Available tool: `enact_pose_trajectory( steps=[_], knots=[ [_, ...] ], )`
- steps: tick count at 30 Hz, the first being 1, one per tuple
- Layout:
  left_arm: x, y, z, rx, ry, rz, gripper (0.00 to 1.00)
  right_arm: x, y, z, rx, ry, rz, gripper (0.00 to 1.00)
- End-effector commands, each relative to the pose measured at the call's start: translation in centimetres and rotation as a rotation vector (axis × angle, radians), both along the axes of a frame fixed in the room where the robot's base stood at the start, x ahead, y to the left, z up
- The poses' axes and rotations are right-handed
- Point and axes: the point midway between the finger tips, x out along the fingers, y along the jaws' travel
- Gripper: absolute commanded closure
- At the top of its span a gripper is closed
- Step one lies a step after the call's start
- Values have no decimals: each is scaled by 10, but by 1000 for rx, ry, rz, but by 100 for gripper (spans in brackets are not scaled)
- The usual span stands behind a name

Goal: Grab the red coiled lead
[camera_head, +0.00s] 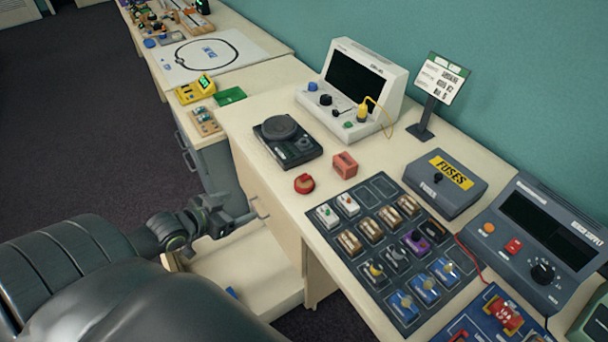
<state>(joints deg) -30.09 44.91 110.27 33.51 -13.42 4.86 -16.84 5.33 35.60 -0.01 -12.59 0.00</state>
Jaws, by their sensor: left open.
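A small round red item (305,184), which looks like the red coiled lead, lies on the counter near its front edge. My right gripper is not in view.
A reddish block (344,164), a black turntable-like device (287,140) and a board of components (353,232) surround the red item. An oscilloscope (354,83), a fuse box (446,184) and a power supply (536,238) stand behind. An open drawer (250,268) juts out below my left gripper.

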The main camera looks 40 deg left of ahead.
Motion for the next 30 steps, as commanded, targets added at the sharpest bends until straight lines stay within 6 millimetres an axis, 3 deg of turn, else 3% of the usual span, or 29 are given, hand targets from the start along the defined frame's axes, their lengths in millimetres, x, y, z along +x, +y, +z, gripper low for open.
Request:
enact_pose_trajectory(
  steps=[1,3,6,9,14,30],
  knots=[
    [2,-15,30,-13,-24,-48,25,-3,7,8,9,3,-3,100],
    [3,-33,56,-35,-46,-99,25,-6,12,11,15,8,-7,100],
    [2,-52,80,-59,-67,-149,25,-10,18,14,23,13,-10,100],
    [1,-62,91,-73,-75,-174,25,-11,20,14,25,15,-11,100],
    [14,-68,87,-79,-83,-180,25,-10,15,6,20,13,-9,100],
    [93,-92,54,-81,-79,-180,25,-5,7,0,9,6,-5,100]
  ],
)
